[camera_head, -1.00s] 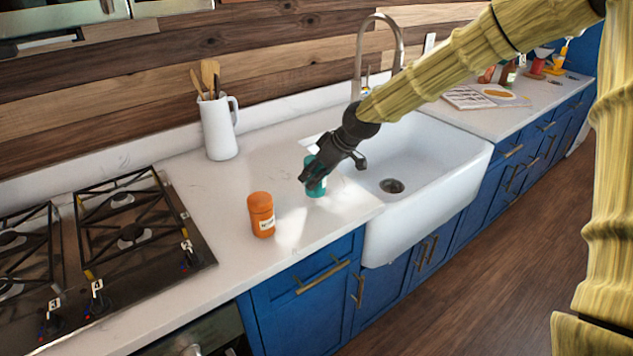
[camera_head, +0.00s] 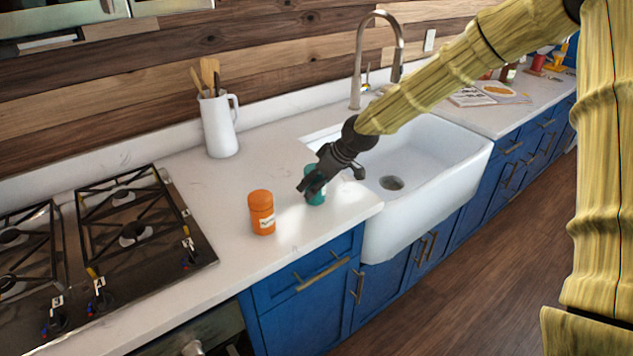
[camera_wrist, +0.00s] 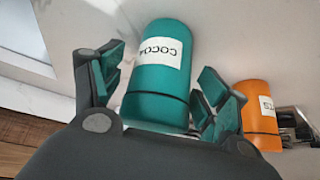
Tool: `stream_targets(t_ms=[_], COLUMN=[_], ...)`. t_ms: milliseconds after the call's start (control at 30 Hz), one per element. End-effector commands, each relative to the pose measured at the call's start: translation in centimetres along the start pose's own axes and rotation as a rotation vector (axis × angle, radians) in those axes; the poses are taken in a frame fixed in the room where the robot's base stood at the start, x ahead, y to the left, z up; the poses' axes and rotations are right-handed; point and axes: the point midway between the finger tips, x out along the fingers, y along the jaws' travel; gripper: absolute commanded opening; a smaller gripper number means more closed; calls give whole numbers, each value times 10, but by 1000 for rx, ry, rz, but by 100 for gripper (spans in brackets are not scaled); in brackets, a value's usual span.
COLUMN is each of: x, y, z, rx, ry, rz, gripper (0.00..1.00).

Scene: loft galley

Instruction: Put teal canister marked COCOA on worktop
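The teal canister (camera_head: 316,197) stands on the pale worktop (camera_head: 292,160), between the orange canister and the sink. My gripper (camera_head: 308,188) reaches down to it from the upper right and covers part of it. In the wrist view the canister (camera_wrist: 162,75) shows a white label reading COCOA, upside down. My gripper (camera_wrist: 160,92) is open there, with one teal-padded finger on each side of the canister. The fingers look spread, with a gap on the left; contact on the right cannot be told.
An orange canister (camera_head: 261,213) with a white label stands close on the left; it also shows in the wrist view (camera_wrist: 260,113). A white jug (camera_head: 219,125) with utensils stands behind. A gas hob (camera_head: 120,235) is at left, a white sink (camera_head: 425,165) at right.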

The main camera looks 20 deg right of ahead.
Motion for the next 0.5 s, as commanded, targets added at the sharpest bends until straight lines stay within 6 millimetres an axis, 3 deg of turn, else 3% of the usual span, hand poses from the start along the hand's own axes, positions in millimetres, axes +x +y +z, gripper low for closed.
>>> stream_targets(t_ms=[267,500], x=[-4,-28], y=[0,0], z=[-2,-2], rx=[0,1], ry=[0,3], rz=[0,0], gripper=[75,75])
